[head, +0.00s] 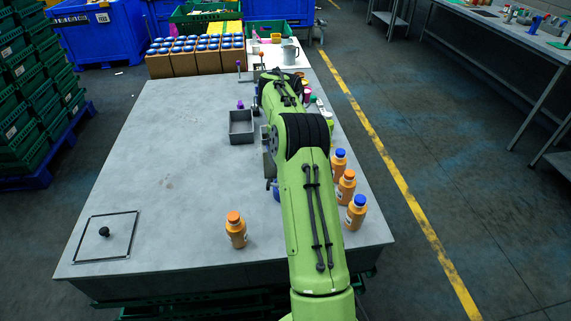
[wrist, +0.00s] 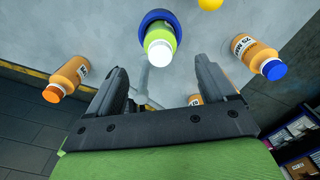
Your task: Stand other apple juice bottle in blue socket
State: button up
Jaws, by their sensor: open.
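In the wrist view a green bottle (wrist: 161,36) with a white cap stands inside the blue socket (wrist: 147,22), its cap towards the camera. My gripper (wrist: 160,72) is open, with its fingers apart on either side below the bottle; none touches it as far as I see. In the head view my green arm hides the gripper and most of the blue socket (head: 277,190), of which a sliver shows left of the arm. A light green bottle (head: 328,119) shows partly to the right of the arm.
An orange-capped bottle (head: 236,230) stands at the front. A grey bin (head: 241,127) lies behind; the left of the table (head: 150,170) is mostly clear.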

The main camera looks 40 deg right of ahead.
jog(key=shift+r, duration=0.7)
jog(key=s+a+r+n+t+h, duration=0.1)
jog(key=s+a+r+n, duration=0.3)
jog(key=a+r+n, duration=0.45)
jog(key=s+a+r+n+t+h, duration=0.1)
jog(key=s+a+r+n, duration=0.3)
jog(key=a+r+n, duration=0.5)
jog(key=s+a+f+n+t+y, duration=0.1)
jog(key=s+a+f+n, duration=0.1)
jog(key=s+a+n, duration=0.4)
jog(key=s+a+f+n+t+y, duration=0.1)
jog(key=s+a+n, duration=0.5)
jog(key=s+n, duration=0.6)
notch_tip(320, 180, down, 3)
jog(key=shift+a+r+n+t, duration=0.2)
jog(key=shift+a+n+t, duration=0.15)
jog(key=shift+t, duration=0.45)
